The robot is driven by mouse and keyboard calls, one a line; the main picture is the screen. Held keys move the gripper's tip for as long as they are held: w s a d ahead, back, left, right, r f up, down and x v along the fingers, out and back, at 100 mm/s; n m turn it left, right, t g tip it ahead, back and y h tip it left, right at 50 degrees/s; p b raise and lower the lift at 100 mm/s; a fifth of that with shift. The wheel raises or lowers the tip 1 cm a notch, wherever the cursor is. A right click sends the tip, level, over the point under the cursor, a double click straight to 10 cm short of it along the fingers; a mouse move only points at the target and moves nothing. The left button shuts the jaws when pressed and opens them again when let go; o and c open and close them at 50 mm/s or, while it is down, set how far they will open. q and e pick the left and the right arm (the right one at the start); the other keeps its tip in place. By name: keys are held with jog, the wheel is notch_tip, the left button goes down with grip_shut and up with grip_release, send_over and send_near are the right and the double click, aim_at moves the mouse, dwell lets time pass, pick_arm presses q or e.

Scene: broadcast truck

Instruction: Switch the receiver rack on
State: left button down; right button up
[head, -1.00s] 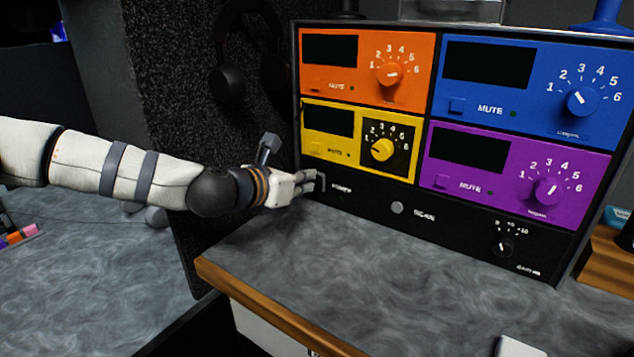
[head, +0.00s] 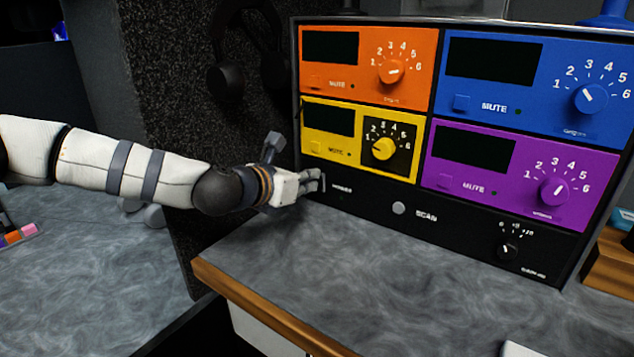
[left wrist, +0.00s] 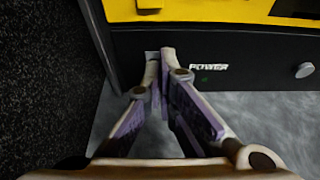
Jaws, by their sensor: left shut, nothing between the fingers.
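The receiver rack (head: 365,200) stands on the grey counter with orange, yellow, blue and purple panels above a black bottom strip. All its display windows are dark. My left gripper (head: 318,181) is shut and empty at the left end of the black strip. In the left wrist view its fingertips (left wrist: 158,52) are together in front of the strip, just left of the POWER label (left wrist: 209,67). They hide what is behind them, so the power switch cannot be made out. I cannot tell whether the tips touch it. My right gripper is not in view.
A SCAN button (head: 399,208) and a small gain knob (head: 507,251) are further right on the strip. Headphones (head: 240,65) hang on the dark foam wall to the left. The counter (head: 380,270) before the rack is mostly clear.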

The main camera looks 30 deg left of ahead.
pick_arm(q)
jog(key=shift+w+f, duration=0.15)
jog(key=shift+w, duration=0.05)
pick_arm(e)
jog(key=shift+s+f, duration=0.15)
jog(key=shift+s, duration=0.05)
pick_arm(q)
jog(key=shift+s+r, duration=0.1)
jog(key=shift+r, duration=0.1)
jog(key=p+v, duration=0.1)
jog(key=v, duration=0.5)
jog(key=shift+s, duration=0.35)
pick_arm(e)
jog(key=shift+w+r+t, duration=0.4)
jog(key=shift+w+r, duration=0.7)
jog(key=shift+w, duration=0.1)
